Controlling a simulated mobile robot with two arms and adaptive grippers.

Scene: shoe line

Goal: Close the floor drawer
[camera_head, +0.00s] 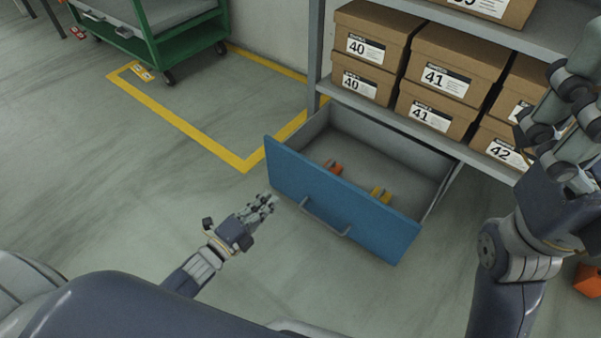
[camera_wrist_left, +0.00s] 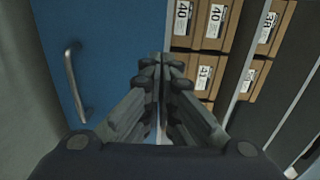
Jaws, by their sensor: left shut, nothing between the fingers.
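The floor drawer (camera_head: 340,203) stands pulled out below the shelf, with a blue front and a grey inside. Its bar handle (camera_head: 325,217) is on the front face. In the left wrist view the blue front (camera_wrist_left: 105,50) and handle (camera_wrist_left: 76,85) show left of the fingers (camera_wrist_left: 160,65). My right gripper (camera_head: 578,95) is raised at the right; its fingertips are unclear.
Cardboard boxes (camera_head: 372,45) stand on the grey shelf (camera_head: 450,137) above the drawer. A green cart (camera_head: 160,38) stands at the upper left near yellow floor tape (camera_head: 180,124). An orange object (camera_head: 588,281) lies at the right edge. The floor left of the drawer is clear.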

